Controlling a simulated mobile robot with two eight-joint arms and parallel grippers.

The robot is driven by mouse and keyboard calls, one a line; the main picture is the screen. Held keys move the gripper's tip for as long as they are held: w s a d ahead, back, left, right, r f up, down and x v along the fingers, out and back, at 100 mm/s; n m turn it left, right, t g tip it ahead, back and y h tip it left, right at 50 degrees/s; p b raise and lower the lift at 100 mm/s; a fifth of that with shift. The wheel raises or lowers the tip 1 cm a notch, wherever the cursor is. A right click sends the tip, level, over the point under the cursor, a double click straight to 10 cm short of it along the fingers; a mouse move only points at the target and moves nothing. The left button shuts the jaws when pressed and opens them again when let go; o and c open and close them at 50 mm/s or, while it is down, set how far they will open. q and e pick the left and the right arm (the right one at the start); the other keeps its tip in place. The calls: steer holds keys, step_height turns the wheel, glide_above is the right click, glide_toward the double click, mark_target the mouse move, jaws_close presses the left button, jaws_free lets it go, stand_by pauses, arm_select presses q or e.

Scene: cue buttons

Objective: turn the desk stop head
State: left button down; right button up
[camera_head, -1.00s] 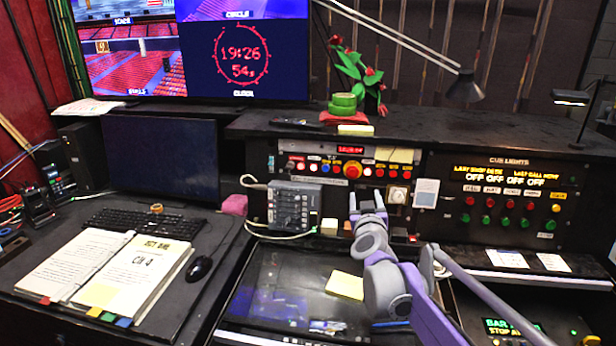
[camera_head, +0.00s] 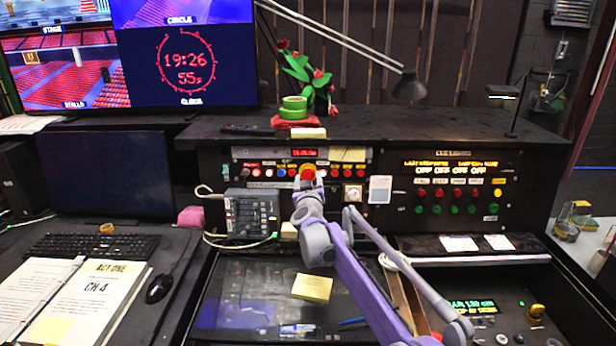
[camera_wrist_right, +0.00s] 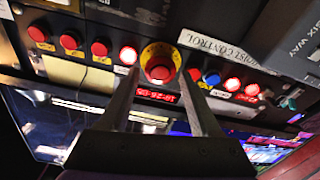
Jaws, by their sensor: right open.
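The desk stop head is a red mushroom button on a yellow surround (camera_head: 306,170), set in the row of lit buttons on the back panel. It shows in the right wrist view (camera_wrist_right: 158,66) as a red cap between the two fingers. My right gripper (camera_head: 308,184) is open, its fingertips at the button in the head view. In the wrist view its fingers (camera_wrist_right: 162,80) stand one on each side of the cap with a gap between. I cannot tell whether they touch it. My left gripper is not in view.
Red and blue buttons (camera_wrist_right: 72,41) flank the stop head closely. A grey control box (camera_head: 252,212) stands to the left, and a white-framed knob (camera_head: 353,194) sits to the right. A yellow note (camera_head: 312,287) lies on the desk screen below.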

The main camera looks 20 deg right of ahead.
steer(key=shift+w+d, duration=0.15)
steer(key=shift+w, duration=0.35)
jaws_close()
